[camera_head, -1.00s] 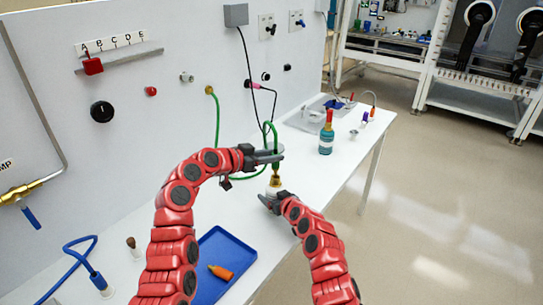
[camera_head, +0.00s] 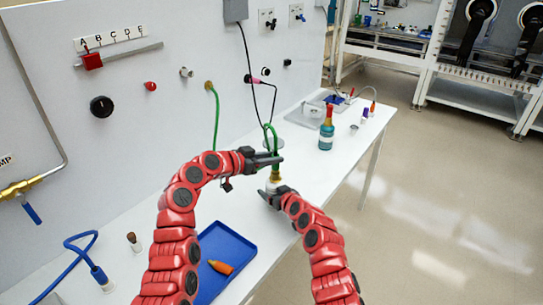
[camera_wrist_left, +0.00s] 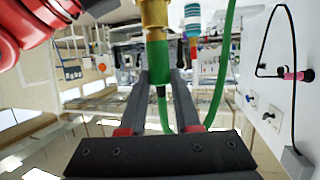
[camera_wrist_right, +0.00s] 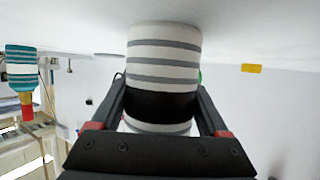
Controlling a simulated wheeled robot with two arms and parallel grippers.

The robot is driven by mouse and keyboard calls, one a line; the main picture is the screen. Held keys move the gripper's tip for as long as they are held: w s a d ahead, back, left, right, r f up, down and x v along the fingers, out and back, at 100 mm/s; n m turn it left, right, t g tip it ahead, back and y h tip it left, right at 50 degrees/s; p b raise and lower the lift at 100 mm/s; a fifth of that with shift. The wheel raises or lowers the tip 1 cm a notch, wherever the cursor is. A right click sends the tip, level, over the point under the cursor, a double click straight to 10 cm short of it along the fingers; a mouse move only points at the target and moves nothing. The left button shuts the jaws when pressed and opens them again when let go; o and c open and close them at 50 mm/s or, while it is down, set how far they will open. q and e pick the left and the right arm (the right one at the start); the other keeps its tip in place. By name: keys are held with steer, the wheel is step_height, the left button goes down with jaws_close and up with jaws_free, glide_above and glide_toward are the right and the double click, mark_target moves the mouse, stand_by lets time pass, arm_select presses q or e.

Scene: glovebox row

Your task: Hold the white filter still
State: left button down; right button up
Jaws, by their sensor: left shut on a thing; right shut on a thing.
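The white filter (camera_head: 273,184) is held at its front by my right gripper (camera_head: 272,194), which mostly hides it. In the right wrist view the filter (camera_wrist_right: 165,50) shows grey rings and a black band between the fingers (camera_wrist_right: 160,108). It appears to stand upright on the bench. My left gripper (camera_head: 268,160), just above, is shut on the green hose end (camera_wrist_left: 158,65). The hose's brass fitting (camera_wrist_left: 155,18) points down at the filter top, close above or touching it; I cannot tell which.
A teal bottle with a red cap (camera_head: 327,130) stands farther back on the white bench (camera_head: 300,165). A blue tray (camera_head: 228,247) with an orange item (camera_head: 220,267) lies in front. The wall panel (camera_head: 150,115) with knobs and ports is on the left.

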arm_select(q)
steer(key=shift+f, duration=0.2)
steer(key=c, duration=0.5)
jaws_free()
steer(key=shift+c, duration=0.2)
steer(key=v, duration=1.2)
steer(key=shift+w, duration=0.1)
